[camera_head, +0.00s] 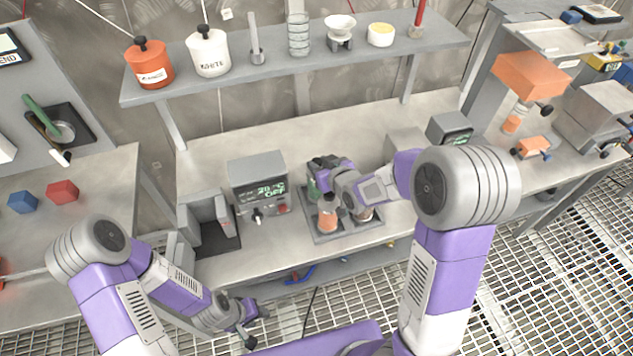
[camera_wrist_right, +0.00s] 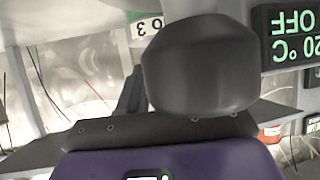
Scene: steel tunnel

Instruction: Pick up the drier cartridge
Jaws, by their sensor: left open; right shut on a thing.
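A drier cartridge (camera_head: 328,218), a short clear cylinder with orange filling, shows upright at the grey tray on the bench in the head view. My right gripper (camera_head: 329,190) is shut at its dark top. A dark rounded knob (camera_wrist_right: 200,65) fills the middle of the right wrist view, close to the gripper. I cannot tell whether the cartridge touches the tray. A second vessel (camera_head: 367,213) stands to its right, partly hidden by my arm, and a green one is behind. My left gripper (camera_head: 250,322) is open and empty, low in front of the bench.
The grey tray (camera_head: 322,239) sits beside a control box (camera_head: 258,182) with a green display, which also shows in the right wrist view (camera_wrist_right: 292,38). A grey stand (camera_head: 210,222) is further left. An orange jar (camera_head: 149,63) and a white jar (camera_head: 208,50) stand on the shelf above.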

